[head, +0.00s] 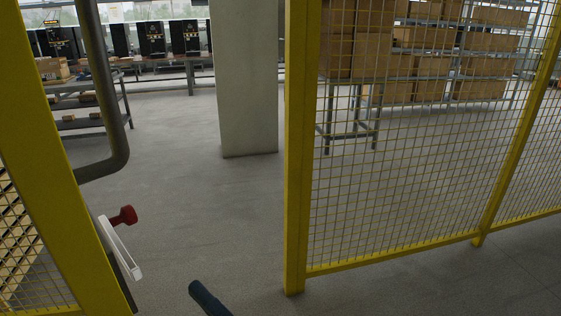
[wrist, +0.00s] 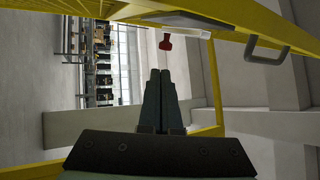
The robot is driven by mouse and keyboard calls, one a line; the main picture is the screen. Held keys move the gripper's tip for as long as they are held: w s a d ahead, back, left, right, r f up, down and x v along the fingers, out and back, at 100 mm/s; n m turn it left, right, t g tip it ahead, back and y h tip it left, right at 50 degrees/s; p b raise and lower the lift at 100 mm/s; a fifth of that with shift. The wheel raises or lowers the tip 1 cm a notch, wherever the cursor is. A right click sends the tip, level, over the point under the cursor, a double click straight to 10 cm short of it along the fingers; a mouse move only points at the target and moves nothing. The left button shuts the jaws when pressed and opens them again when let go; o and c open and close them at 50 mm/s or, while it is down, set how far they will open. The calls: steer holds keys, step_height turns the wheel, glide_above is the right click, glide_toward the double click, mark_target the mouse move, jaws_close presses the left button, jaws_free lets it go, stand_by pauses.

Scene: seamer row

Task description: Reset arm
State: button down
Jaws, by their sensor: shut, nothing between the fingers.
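My gripper (wrist: 160,72) points ahead in the wrist view, its two dark fingers side by side and shut with nothing between them. A dark rounded part of my arm shows at the bottom edge of the head view; the fingers cannot be made out there. A red knob (head: 124,215) on a white latch bar (head: 121,250) sits at the edge of the yellow frame on the left. In the wrist view the red knob (wrist: 166,42) appears just beyond the fingertips in the picture, apart from them.
A yellow post (head: 298,150) with mesh fence (head: 400,190) stands on the right. The yellow frame (head: 55,170) and a grey bent pipe (head: 118,140) stand on the left. Between them is open floor (head: 195,190) up to a pale pillar (head: 245,80). Shelves with boxes (head: 425,60) stand behind.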

steer(key=w+d+r+n+t+h, duration=0.1)
steer(key=w+r+n+t+h, duration=0.25)
steer(key=r, duration=0.55)
steer(key=w+d+r+n+t+h, duration=0.25)
steer(key=r+h, duration=0.25)
steer(key=r, duration=0.3)
steer(key=s+d+r+t+h, duration=0.4)
steer(key=s+r+t+h, duration=0.1)
steer(key=r, duration=0.5)
steer(key=s+d+r+t+h, duration=0.3)
steer(key=s+r+t+h, duration=0.15)
steer(key=r, duration=0.45)
step_height(320, 180, up, 20)
steer(key=p, duration=1.9)
steer(key=shift+s+d+f+m+h, duration=0.25)
steer(key=shift+s+d+m+h, duration=0.05)
steer(key=shift+m+h, duration=0.1)
